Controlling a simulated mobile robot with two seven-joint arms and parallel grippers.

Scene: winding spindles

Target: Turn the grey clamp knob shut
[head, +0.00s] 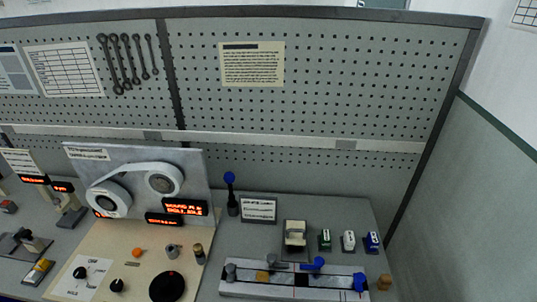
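A small grey knob (172,251) stands on the beige panel (135,262), between an orange button (137,252) and a dark, brass-topped knob (199,253). Another grey knob (231,271) stands at the left end of a pale rail fixture (255,289). I cannot tell from the picture which of the two is the clamp knob, nor how far either is turned. Neither of my grippers is in view.
A grey upright plate (196,160) with two white-banded reels (164,179) and lit red displays stands behind the panel. A large black knob (167,287) sits near the front. A blue-topped lever (231,190) stands right of the plate. A pegboard wall (330,75) closes the back.

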